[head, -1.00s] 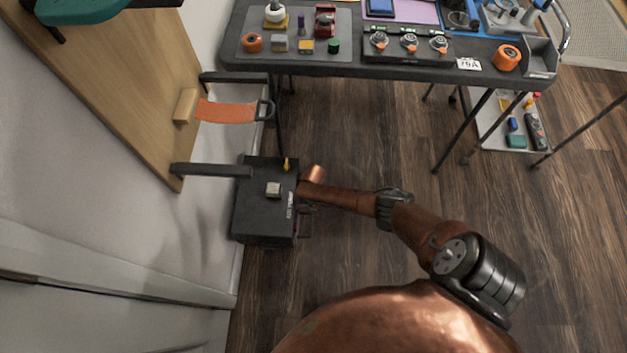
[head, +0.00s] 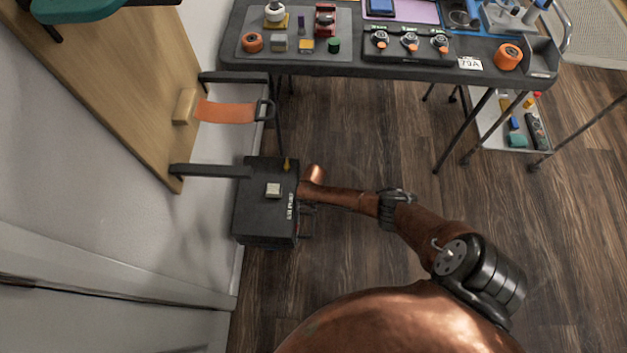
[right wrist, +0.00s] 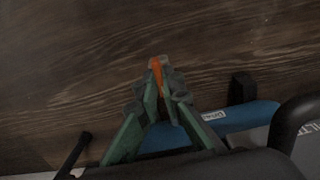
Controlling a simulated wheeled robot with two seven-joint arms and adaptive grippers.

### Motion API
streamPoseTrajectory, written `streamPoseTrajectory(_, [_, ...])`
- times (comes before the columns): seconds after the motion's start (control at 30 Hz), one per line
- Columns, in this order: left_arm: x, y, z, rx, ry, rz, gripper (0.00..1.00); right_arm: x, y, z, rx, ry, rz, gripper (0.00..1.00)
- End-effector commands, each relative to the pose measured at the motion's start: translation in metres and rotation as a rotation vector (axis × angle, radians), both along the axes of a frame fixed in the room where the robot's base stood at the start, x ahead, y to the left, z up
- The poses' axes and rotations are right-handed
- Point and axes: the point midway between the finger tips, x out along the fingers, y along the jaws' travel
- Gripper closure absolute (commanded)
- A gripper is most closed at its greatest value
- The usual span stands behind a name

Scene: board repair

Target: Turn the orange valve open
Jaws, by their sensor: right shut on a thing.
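My right gripper (right wrist: 163,76) shows in the right wrist view with its green fingers converging at the tips. They are closed on the orange valve handle (right wrist: 156,72), a narrow orange strip between the fingertips. The rest of the valve is hidden by the fingers. A blue pipe (right wrist: 238,117) with a white label runs behind the fingers. In the head view a copper arm reaches left to the black box, and no gripper fingers can be made out there. My left gripper is not in view.
A black box (head: 258,225) is beside the wall at the left, with an orange strap (head: 225,112) above it. A low cart (head: 490,140) is at the right. The wooden floor between is clear.

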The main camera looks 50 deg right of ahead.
Motion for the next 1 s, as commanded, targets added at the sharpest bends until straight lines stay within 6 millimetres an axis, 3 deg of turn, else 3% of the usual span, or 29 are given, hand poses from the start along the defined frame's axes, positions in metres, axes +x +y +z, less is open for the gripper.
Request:
streamPoseTrajectory(0.47, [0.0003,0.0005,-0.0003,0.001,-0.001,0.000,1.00,0.0013,0.0019,0.0005,0.003,-0.003,0.017,1.00])
streamPoseTrajectory(0.5, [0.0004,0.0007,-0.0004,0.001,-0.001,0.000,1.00,0.0014,0.0020,0.0005,0.003,-0.003,0.017,0.92])
streamPoseTrajectory(0.73, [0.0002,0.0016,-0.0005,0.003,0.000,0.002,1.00,0.0009,0.0013,0.0003,0.002,-0.002,0.016,0.76])
streamPoseTrajectory(1.0, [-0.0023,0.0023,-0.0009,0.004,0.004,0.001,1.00,0.0005,0.0005,0.0005,0.001,-0.001,0.015,0.75])
